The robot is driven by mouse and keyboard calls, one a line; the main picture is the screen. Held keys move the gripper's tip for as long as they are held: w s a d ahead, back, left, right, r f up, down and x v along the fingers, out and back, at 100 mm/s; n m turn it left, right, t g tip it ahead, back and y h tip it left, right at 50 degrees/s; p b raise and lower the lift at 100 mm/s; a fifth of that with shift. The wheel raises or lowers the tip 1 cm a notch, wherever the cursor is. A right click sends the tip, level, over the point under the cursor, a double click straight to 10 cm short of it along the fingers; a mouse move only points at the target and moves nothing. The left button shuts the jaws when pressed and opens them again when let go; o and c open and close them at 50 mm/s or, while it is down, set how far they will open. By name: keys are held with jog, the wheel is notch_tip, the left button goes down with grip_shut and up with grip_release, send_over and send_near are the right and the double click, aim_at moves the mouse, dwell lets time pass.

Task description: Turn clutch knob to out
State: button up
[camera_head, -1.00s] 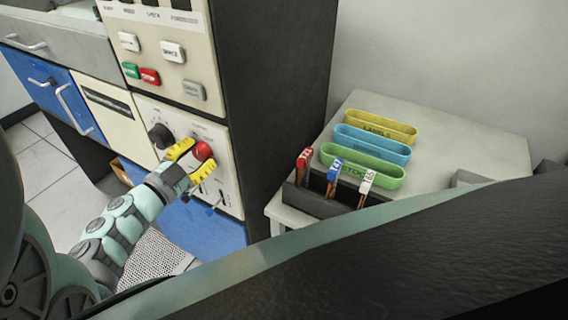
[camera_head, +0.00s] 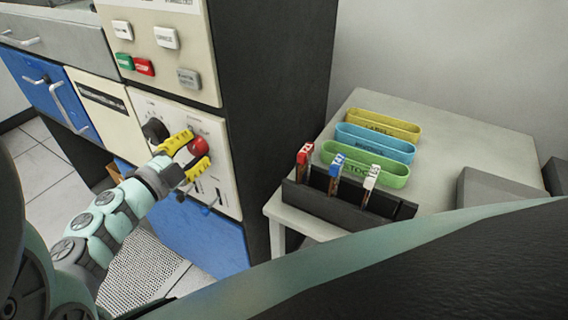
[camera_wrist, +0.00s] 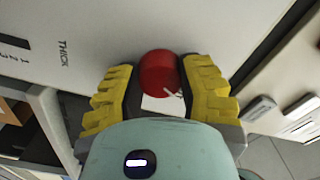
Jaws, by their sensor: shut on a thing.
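A round red knob (camera_head: 198,147) sits on the cream lower panel (camera_head: 222,190) of the machine. It also shows in the wrist view (camera_wrist: 158,73), with a white mark beside it. My gripper (camera_head: 188,156) has its yellow fingers on either side of the red knob, shut on it. In the wrist view my gripper (camera_wrist: 158,92) faces the panel with the knob between the fingertips. Which clutch position the knob points to cannot be read.
A black knob (camera_head: 155,131) is just left of my gripper. Green (camera_head: 124,61) and red (camera_head: 144,67) buttons are above. At right, a table (camera_head: 470,150) holds yellow, blue and green trays and a dark card rack (camera_head: 330,210).

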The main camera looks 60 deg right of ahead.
jog(key=shift+f, duration=0.1)
jog(key=o, duration=1.2)
jog(key=shift+o, duration=0.2)
jog(key=a, duration=1.2)
jog(key=shift+s, duration=0.45)
